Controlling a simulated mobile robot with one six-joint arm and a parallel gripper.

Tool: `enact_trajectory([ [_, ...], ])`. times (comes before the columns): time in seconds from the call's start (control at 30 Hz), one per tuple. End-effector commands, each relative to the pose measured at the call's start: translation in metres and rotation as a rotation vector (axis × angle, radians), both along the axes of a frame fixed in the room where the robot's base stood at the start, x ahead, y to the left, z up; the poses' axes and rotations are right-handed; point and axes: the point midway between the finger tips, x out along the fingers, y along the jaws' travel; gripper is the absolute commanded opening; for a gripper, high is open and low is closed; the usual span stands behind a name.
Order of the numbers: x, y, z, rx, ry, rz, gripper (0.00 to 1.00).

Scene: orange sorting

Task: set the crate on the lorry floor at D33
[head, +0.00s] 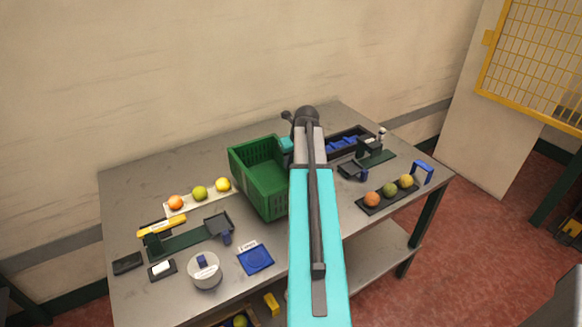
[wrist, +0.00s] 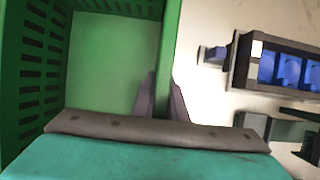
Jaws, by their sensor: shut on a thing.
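The green crate (head: 262,190) is over the back middle of the grey table in the head view. Its slotted side and bare inside fill the left of the wrist view (wrist: 105,65), and the part seen there is empty. My gripper (wrist: 162,98) is shut on the crate's right wall, one finger on each side of it. In the head view my arm hides most of the grip. I cannot tell whether the crate's base touches the table. The lorry floor and D33 are not in view.
On the table (head: 130,200), a strip with several fruits (head: 199,193) lies left of the crate. A dark tray with fruits (head: 389,192) is at right. A blue-filled box (head: 347,141) stands behind my arm. A white round container (head: 204,271) and blue tray (head: 255,259) are in front.

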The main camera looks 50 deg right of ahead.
Motion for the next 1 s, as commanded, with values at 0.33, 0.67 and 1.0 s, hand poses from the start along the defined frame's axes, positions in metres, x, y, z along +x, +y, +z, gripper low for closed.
enact_trajectory([
  [0.33, -0.001, 0.000, -0.025, 0.002, -0.001, -0.001, 0.00],
  [0.67, -0.001, -0.001, -0.026, 0.000, -0.001, -0.002, 0.00],
  [1.0, -0.001, -0.001, -0.029, 0.001, 0.000, -0.002, 0.31],
])
